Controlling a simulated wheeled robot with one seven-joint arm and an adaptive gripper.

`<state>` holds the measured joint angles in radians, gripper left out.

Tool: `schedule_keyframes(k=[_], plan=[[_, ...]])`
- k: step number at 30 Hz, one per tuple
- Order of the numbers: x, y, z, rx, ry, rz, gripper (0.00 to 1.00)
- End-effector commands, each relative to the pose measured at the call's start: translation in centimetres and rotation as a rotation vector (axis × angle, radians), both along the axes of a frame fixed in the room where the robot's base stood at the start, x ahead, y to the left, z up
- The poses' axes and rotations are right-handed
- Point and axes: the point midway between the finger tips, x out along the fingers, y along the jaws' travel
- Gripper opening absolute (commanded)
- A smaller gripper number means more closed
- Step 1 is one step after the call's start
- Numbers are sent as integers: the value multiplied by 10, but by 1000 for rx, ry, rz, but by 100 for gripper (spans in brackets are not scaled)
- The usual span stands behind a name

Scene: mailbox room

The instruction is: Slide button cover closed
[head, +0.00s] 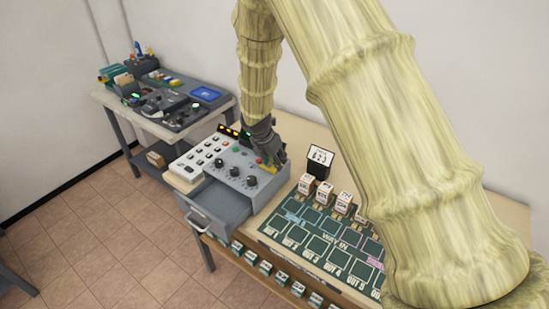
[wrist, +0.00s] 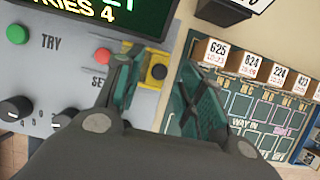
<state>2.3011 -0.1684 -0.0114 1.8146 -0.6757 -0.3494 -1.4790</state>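A yellow housing (wrist: 155,77) with a dark round part on it sits at the right edge of the grey control panel (wrist: 60,75). I cannot tell how its sliding cover stands. My gripper (wrist: 165,80) is open and empty in the wrist view, with its left finger beside the housing and its right finger over the panel's edge towards the green board. In the head view, my gripper (head: 270,155) is above the right part of the control box (head: 232,178), and a bit of the yellow housing (head: 268,169) shows below it. Contact cannot be told.
The panel carries a green button (wrist: 17,34), a red button (wrist: 63,118) and dark knobs (wrist: 14,108). A green display (wrist: 120,15) stands behind. Small numbered boxes (wrist: 213,50) stand on the green board (wrist: 240,104) to the right. A drawer (head: 215,205) is open at the front.

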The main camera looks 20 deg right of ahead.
Motion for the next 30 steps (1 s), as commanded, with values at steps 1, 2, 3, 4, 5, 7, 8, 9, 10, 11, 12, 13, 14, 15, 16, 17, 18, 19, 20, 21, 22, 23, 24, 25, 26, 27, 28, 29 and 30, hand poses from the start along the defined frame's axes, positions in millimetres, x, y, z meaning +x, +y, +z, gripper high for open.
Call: schedule_keyframes(k=[1, 2, 3, 4, 5, 7, 8, 9, 10, 11, 12, 13, 14, 15, 16, 17, 18, 19, 20, 21, 22, 23, 24, 25, 26, 27, 28, 29, 30], plan=[[1, -1, -1, 0, 0, 0, 38], [1, -1, -2, -1, -1, 0, 38], [1, -1, -3, 0, -1, 0, 38], [1, -1, -4, 0, -1, 0, 38], [1, -2, -4, 0, -1, 0, 38], [2, -2, -5, 1, -1, 0, 38], [2, -2, -5, 1, -1, 0, 38], [2, -2, -5, 1, -1, 0, 38], [2, -2, -5, 1, -1, 0, 38], [2, -2, -5, 1, -1, 0, 38], [2, -2, -5, 1, -1, 0, 38], [2, -2, -5, 1, -1, 0, 35], [2, -2, -5, 1, -1, 0, 29], [2, -2, -5, 1, -1, 0, 22], [2, -2, -5, 1, -1, 0, 16], [2, -2, -5, 1, -1, 0, 11], [2, -2, -5, 1, -1, 0, 4], [1, -2, -5, 1, -1, 0, 0], [1, -2, -5, 1, -1, 0, 0], [1, -2, -5, 1, -1, 0, 0], [1, -2, -5, 1, -1, 0, 0], [1, -2, -5, 1, -1, 0, 0], [2, -2, -5, 1, -1, 0, 0], [2, -2, -5, 1, -1, 0, 0], [2, -2, -5, 1, -1, 0, 0], [2, -2, -5, 0, -1, 0, 0], [2, -2, -5, 0, -1, 0, 0], [2, -2, -5, 0, -1, 0, 0], [2, -2, -5, -1, -1, -1, 0]])
